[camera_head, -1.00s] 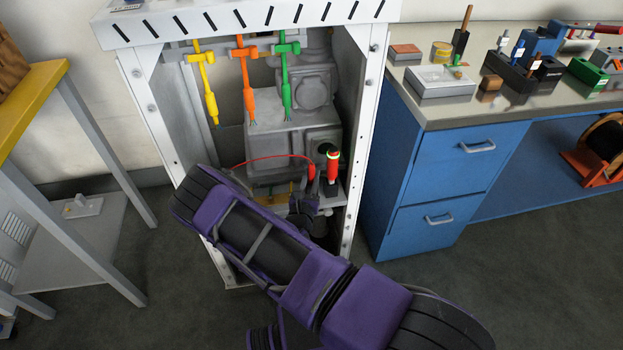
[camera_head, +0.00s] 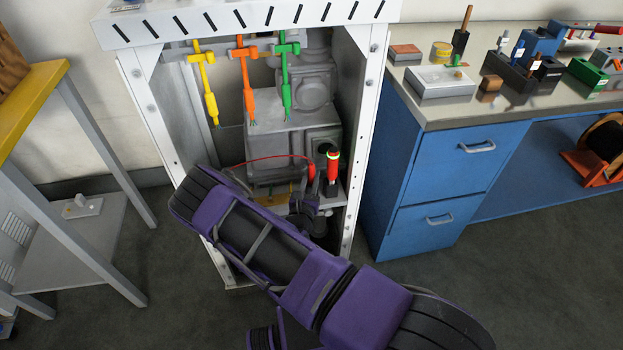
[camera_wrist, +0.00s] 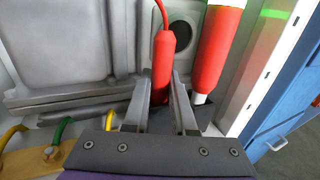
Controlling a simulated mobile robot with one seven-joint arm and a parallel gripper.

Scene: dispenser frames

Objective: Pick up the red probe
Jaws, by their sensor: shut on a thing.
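The red probe (camera_wrist: 163,55) stands about upright in the wrist view, with a thin red cable from its top. My gripper (camera_wrist: 160,82) has one finger on each side of its lower part and is shut on it. The probe's lower tip is hidden behind the fingers and the gripper body. In the head view the probe (camera_head: 311,169) is a small red shape at the end of the red cable (camera_head: 270,159), inside the white cabinet frame (camera_head: 367,130). My gripper (camera_head: 318,189) is there too, partly hidden by my purple arm.
A red cylinder with a green band (camera_head: 333,168) stands close to the right of the probe. Yellow (camera_head: 209,95), orange (camera_head: 247,90) and green (camera_head: 286,85) probes hang above. Grey machinery (camera_head: 285,140) is behind; the cabinet's right post is close.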

